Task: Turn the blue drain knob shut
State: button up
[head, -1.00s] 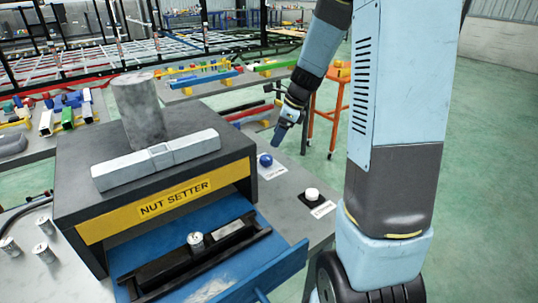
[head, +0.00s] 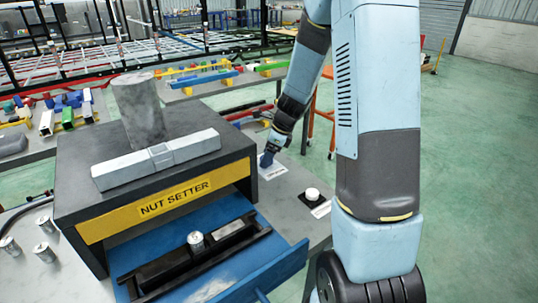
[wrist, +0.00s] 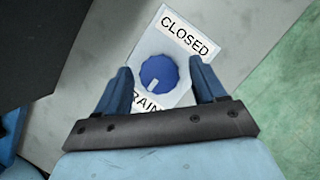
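The blue drain knob (wrist: 158,73) sits on a white plate (wrist: 184,94) in the wrist view. The word CLOSED is on the plate's upper part and a partly hidden drain label is at the lower edge. The knob's white mark points down, toward the drain label and away from CLOSED. My gripper (wrist: 160,67) is open, with one blue finger on each side of the knob and a visible gap on both sides. In the head view my gripper (head: 269,153) is over the knob's spot, and I cannot tell the blue knob from the blue fingers there.
The nut setter box (head: 178,195), with a grey cylinder and bar on top, stands left of the knob. A white round knob (head: 312,194) on a black base is nearer on the same grey bench. Green floor (head: 470,190) is open to the right.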

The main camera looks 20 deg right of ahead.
jog(key=c, duration=0.9)
jog(key=shift+d, duration=0.25)
jog(key=shift+c, duration=0.5)
jog(key=shift+a, duration=0.15)
